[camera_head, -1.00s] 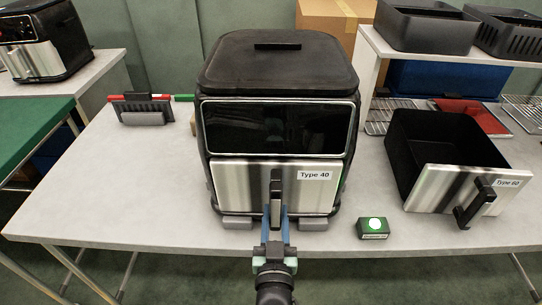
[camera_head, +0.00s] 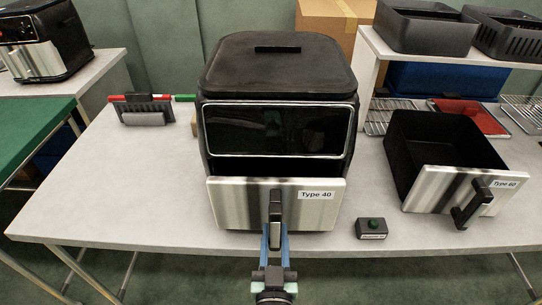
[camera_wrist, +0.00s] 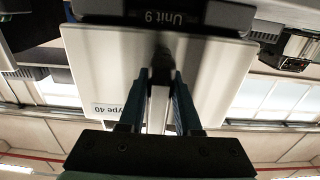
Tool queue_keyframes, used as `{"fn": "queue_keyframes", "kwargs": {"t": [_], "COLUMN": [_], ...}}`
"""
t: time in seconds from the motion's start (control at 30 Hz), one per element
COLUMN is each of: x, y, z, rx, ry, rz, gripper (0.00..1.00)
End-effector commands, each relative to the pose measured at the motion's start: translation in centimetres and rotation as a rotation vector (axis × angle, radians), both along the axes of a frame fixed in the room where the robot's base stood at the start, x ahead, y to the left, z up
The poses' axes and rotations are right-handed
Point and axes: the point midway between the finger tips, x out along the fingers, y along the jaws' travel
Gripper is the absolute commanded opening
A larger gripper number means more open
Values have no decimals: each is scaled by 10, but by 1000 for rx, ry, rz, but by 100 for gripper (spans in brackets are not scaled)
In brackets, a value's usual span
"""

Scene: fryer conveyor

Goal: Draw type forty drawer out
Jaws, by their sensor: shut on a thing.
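The air fryer (camera_head: 278,75) stands on the grey table, with its silver-fronted drawer labelled Type 40 (camera_head: 235,201) partly out of the body. A dark gap shows between the drawer front and the fryer body. The drawer's black upright handle (camera_head: 275,206) is at the middle of the front. My gripper (camera_head: 275,238) is shut on this handle from the front. In the wrist view the drawer front (camera_wrist: 100,65) fills the middle, its label upside down, and my gripper's blue fingers (camera_wrist: 160,92) close around the handle. The inside of the drawer is hidden.
A separate drawer labelled Type 60 (camera_head: 432,188) stands on the table at the right. A small box with a green button (camera_head: 372,228) sits near the front edge. A rack shelf with black baskets (camera_head: 428,30) is at the back right. The table's left side (camera_head: 120,180) is mostly clear.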

Motion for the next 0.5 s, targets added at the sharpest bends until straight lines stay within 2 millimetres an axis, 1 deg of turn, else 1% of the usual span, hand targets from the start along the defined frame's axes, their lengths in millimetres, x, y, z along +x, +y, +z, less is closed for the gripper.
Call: {"fn": "queue_keyframes", "kwargs": {"t": [0.03,0.3,0.5], "x": [-3,-15,-19], "y": [0,0,0], "z": [3,2,2], "rx": [0,0,0], "ry": [-5,-3,-5], "rz": [0,0,0], "gripper": [0,0,0]}}
